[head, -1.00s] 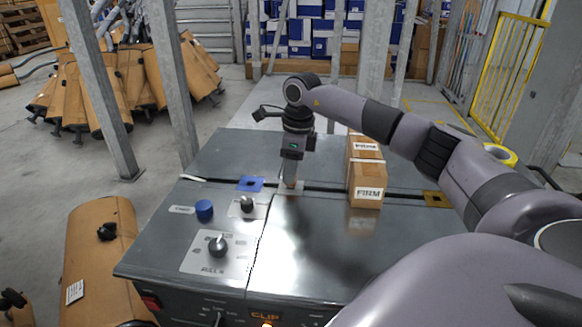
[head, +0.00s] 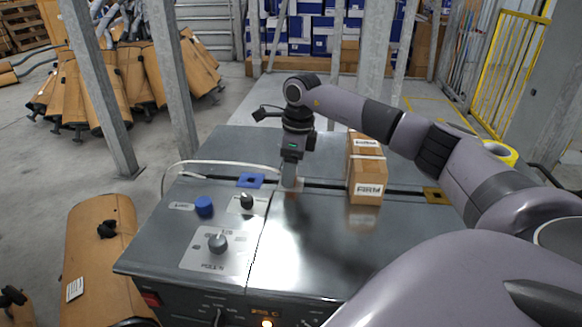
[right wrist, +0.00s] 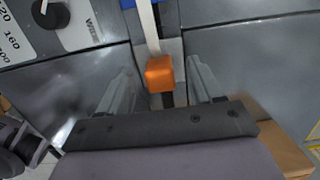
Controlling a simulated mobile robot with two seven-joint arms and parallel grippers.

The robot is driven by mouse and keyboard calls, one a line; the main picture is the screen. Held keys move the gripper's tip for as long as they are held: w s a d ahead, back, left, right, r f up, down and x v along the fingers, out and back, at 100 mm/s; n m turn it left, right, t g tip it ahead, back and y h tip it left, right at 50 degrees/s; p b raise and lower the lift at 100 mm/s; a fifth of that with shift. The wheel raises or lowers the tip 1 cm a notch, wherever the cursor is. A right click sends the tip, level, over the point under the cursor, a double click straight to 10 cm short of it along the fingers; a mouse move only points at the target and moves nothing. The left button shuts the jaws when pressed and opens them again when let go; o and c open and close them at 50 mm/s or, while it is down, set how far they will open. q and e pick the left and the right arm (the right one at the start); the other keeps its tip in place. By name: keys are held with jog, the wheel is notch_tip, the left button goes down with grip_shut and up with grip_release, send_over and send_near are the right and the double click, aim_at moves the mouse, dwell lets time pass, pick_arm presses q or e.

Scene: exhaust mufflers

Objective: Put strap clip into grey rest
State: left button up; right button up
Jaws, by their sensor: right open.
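The strap clip is an orange block (right wrist: 159,75) in the right wrist view. It lies between the spread fingers of my right gripper (right wrist: 162,88), with a gap on each side. A white strap (right wrist: 148,25) runs from it toward the top of that view. A grey plate (right wrist: 174,52), apparently the grey rest, lies under the clip, with a dark slot below it. I cannot tell whether the clip is seated. My left gripper is not in view.
A strapped carton (head: 367,170) stands close on the right. The front right top is clear.

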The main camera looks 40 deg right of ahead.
jog(key=shift+d+r, duration=0.1)
jog(key=shift+r, duration=0.7)
jog(key=r, duration=0.1)
jog(key=r+p, duration=0.1)
jog(key=r, duration=0.3)
jog(key=shift+s+d+r, duration=0.2)
jog(key=shift+s+r, duration=0.05)
jog(key=shift+s, duration=0.1)
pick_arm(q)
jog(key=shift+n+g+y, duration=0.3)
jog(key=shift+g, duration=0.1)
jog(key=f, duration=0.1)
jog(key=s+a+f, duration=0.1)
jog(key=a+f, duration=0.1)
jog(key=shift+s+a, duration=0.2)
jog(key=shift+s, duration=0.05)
